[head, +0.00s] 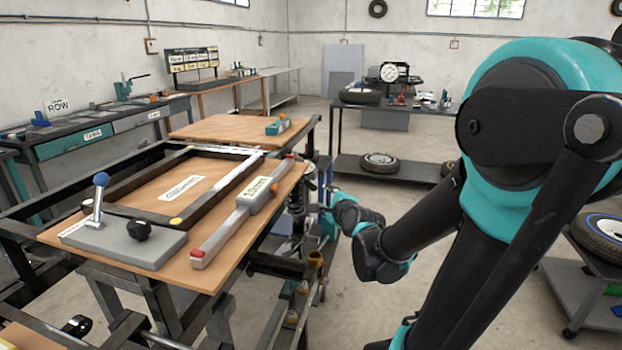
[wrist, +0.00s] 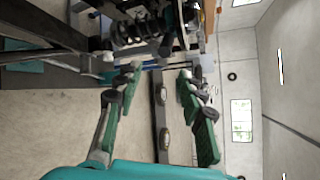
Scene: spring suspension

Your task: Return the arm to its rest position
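My arm reaches down from the right of the head view toward the side of the work frame. My gripper (wrist: 161,72) shows in the wrist view with its two green-padded fingers spread apart. Only floor and distant shelving show between them, so it is open and empty. A dark coil spring assembly (wrist: 150,25) lies beyond the fingertips at the top of the wrist view. In the head view a spring unit (head: 297,205) stands at the right side of the frame, close to my wrist. The fingers are hard to make out there.
A wooden board (head: 225,250) on the metal frame carries a measuring bar (head: 240,209) and a grey block (head: 122,240) with a blue-knobbed lever. A cart with tyres (head: 600,240) stands at the right. A tyre bench (head: 385,105) is behind. Open floor lies between.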

